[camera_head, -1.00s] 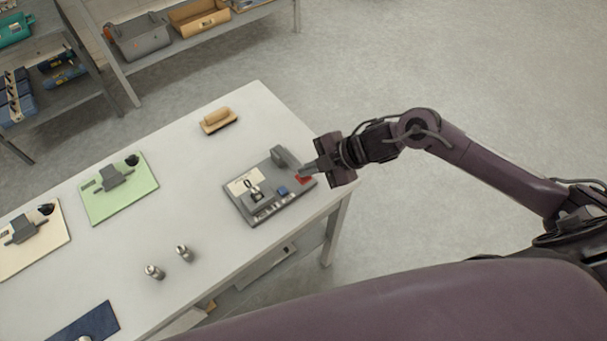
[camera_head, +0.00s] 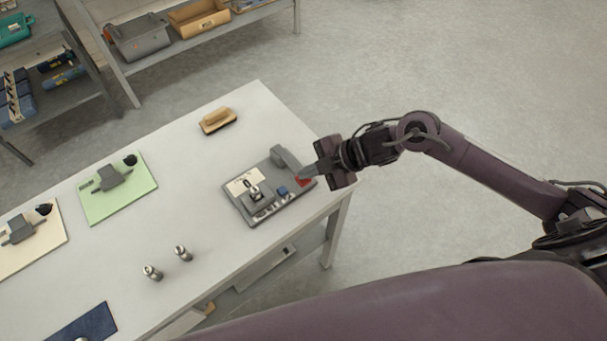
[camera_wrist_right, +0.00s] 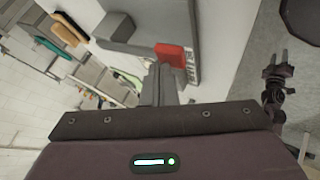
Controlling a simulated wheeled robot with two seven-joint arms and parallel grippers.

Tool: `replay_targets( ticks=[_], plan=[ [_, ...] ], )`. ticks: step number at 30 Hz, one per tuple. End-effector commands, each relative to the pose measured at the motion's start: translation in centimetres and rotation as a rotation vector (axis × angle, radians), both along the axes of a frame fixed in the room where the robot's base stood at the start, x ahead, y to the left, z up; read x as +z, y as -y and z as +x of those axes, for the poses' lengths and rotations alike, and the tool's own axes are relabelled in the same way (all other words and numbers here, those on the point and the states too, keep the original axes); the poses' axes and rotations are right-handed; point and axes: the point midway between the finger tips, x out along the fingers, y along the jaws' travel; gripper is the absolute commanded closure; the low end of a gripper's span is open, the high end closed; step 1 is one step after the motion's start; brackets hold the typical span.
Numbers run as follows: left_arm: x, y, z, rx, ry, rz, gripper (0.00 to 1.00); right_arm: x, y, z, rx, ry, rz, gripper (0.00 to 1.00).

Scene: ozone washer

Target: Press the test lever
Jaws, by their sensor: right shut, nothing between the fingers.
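A grey test unit (camera_head: 262,208) lies on the white table near its right end. It has a red part at its right edge, which looks like the test lever (camera_head: 303,181) and shows as a red block in the right wrist view (camera_wrist_right: 170,54). My right gripper (camera_head: 306,172) is shut and empty. Its fingertips (camera_wrist_right: 164,70) are right by the red lever; I cannot tell whether they touch it. A blue button (camera_head: 282,190) and a small dark fitting (camera_head: 254,192) sit on the unit. My left gripper is not in view.
A wooden-handled brush (camera_head: 218,120) lies behind the unit. Two small metal cylinders (camera_head: 152,272) stand at the front. A green mat (camera_head: 100,205) and a cream mat (camera_head: 55,245) hold grey parts at left. Shelves (camera_head: 130,80) stand behind the table.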

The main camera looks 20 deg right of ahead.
Motion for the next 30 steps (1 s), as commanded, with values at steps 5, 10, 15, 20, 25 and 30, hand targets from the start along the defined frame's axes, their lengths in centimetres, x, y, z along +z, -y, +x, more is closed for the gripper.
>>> replay_targets(
  ticks=[5, 10, 15, 20, 25, 30],
  plan=[
    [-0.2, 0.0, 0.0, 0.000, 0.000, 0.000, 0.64, -0.4, 0.0, -0.1, 0.000, -0.002, 0.000, 1.00],
    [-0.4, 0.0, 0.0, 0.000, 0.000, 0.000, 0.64, -0.6, 0.0, -0.1, 0.000, -0.002, -0.001, 1.00],
    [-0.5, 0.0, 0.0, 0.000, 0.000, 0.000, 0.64, -0.8, 0.0, -0.1, 0.000, -0.003, -0.002, 1.00],
    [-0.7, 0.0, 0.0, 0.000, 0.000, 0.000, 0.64, -1.0, 0.0, -0.1, 0.000, -0.003, -0.002, 1.00],
    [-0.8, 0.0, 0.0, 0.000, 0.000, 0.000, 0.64, -1.2, 0.0, -0.1, 0.000, -0.003, -0.002, 1.00],
    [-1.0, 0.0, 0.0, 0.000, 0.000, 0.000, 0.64, -1.4, 0.0, -0.1, 0.000, -0.004, -0.002, 1.00]
  ],
)
